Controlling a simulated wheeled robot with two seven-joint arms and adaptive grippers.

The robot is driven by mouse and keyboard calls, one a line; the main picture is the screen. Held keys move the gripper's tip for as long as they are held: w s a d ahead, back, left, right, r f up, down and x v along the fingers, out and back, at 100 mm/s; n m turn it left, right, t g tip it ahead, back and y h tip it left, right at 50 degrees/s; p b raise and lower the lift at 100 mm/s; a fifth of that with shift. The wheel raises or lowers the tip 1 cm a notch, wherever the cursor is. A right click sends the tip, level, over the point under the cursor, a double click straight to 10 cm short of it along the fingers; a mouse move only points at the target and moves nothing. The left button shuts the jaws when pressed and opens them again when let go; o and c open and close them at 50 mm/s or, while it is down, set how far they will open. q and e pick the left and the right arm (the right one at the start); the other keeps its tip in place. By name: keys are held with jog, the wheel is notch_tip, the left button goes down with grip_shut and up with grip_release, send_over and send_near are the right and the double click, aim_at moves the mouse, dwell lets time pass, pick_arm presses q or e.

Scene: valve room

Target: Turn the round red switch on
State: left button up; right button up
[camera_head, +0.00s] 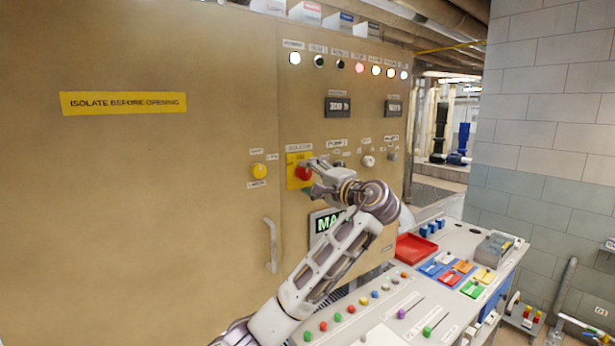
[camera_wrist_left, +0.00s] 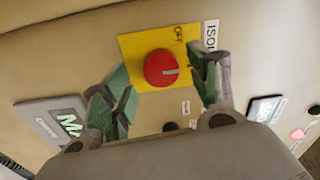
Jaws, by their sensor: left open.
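The round red switch (camera_head: 304,173) sits on a yellow plate (camera_head: 292,183) on the tan cabinet's front. In the left wrist view the red switch (camera_wrist_left: 161,68) is a round knob with a pale pointer line, on the yellow plate (camera_wrist_left: 130,46) marked OFF. My left gripper (camera_head: 312,176) is in front of the cabinet at the switch. In the left wrist view its green-padded fingers (camera_wrist_left: 160,88) are spread open, one on each side of the knob, with gaps to it. I cannot tell how deep the fingertips reach. My right gripper is not in view.
A yellow knob (camera_head: 259,171) is left of the plate, and a door handle (camera_head: 270,246) is below it. A grey knob (camera_head: 369,161) is to the right. A sloped console (camera_head: 455,245) with a red tray (camera_head: 415,247), several buttons and sliders stands below right.

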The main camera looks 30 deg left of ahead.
pick_arm(q)
jog(key=v, duration=0.9)
dwell(0.4)
